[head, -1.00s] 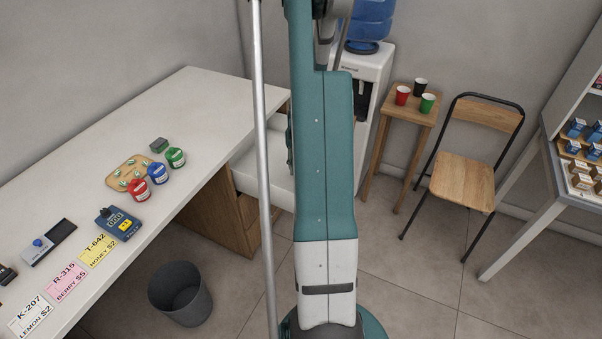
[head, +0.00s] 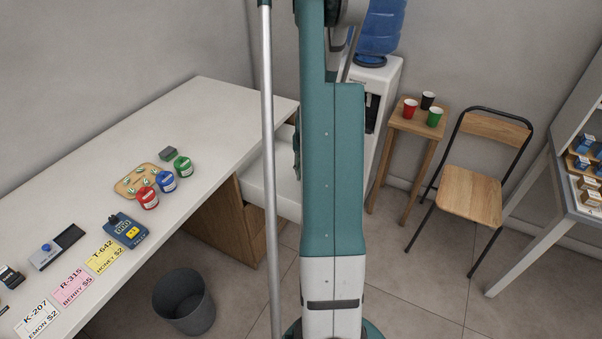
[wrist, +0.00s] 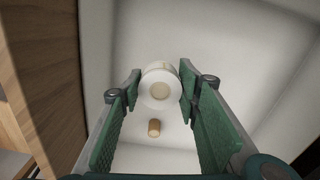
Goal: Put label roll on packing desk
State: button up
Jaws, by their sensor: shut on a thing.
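The label roll (wrist: 149,76), a white roll with a tan core, sits between the green fingertips of my gripper (wrist: 160,84) in the wrist view. My gripper is shut on it. In the head view the gripper and roll are hidden; my teal arm stands upright in mid-picture. A long white-topped desk (head: 225,110) with wooden drawers runs along the left wall. I cannot tell for sure whether it is the packing desk.
The desk holds jars (head: 165,181), a wooden tray (head: 133,178), a blue device (head: 126,231) and label cards (head: 74,286). A bin (head: 184,302) stands before it. A cup stool (head: 414,130) and chair (head: 471,190) are right. A wooden panel (wrist: 45,60) is left in the wrist view.

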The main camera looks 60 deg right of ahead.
jog(key=shift+r, duration=0.1)
dwell(0.3)
notch_tip(320, 180, up, 29)
jog(key=p, duration=1.3)
send_over(214, 115)
notch_tip(214, 115, down, 4)
jog(key=shift+a+f, duration=0.15)
jog(key=shift+f+b, duration=0.35)
jog(key=shift+f, duration=2.8)
